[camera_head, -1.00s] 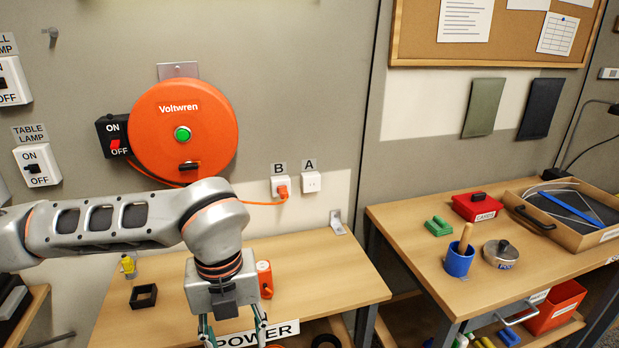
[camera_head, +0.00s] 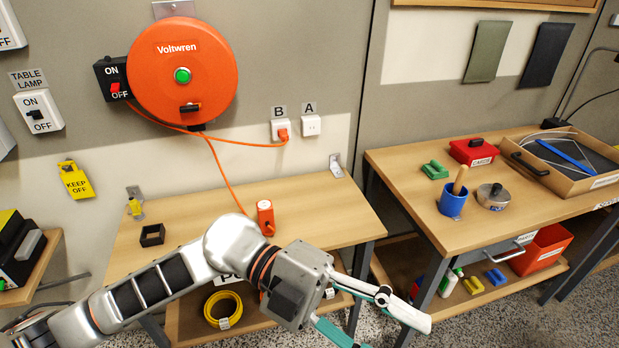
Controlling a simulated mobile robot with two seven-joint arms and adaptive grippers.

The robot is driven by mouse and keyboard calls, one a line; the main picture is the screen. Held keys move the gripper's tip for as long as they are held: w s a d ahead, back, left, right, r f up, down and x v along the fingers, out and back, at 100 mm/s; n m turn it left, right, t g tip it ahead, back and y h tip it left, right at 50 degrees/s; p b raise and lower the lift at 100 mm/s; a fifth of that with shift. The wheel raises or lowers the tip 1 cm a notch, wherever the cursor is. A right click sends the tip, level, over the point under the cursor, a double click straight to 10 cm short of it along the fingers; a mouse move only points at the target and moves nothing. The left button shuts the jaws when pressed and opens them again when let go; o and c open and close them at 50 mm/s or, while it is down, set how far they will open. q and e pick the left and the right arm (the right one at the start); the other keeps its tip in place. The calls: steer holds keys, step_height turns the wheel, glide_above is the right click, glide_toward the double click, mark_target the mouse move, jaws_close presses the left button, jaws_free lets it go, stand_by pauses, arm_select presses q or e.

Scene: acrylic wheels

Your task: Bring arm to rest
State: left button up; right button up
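My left arm (camera_head: 165,283) comes in from the lower left and reaches across in front of the power table. Its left gripper (camera_head: 395,336) is low in the picture, right of the table's front edge, pointing right and down. Its fingers are spread apart, with nothing seen between them; one fingertip lies near the bottom edge of the picture. The arm hides much of the table's front and its label. My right gripper is not in view.
The power table (camera_head: 300,225) bears an orange device (camera_head: 265,217) and a black square frame (camera_head: 152,235). An orange cable runs down from the reel (camera_head: 182,72). The right-hand table (camera_head: 480,235) stands close to the gripper, with speckled floor between.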

arm_select(q)
steer(key=w+a+r+n+t+h, duration=0.2)
steer(key=w+r+n+t+h, duration=0.3)
steer(key=w+n+t+h, duration=0.5)
steer(key=w+a+f+n+t+y, duration=1.1)
steer(key=f+n+t, duration=0.2)
steer(key=n+t, duration=0.2)
steer(key=s+a+f+n+g+y, duration=0.15)
steer(key=a+f+n+y, duration=0.5)
steer(key=f, duration=0.85)
steer(key=s+a+f+g+y, duration=0.2)
steer(key=s+a+f, duration=0.3)
steer(key=f, duration=0.3)
steer(key=s+a+f+g+y, duration=0.2)
steer(key=s+a+f, duration=0.3)
steer(key=f, duration=0.3)
steer(key=shift+s+a+n, duration=0.4)
steer(key=shift+s+n, duration=0.05)
steer(key=shift+s, duration=0.45)
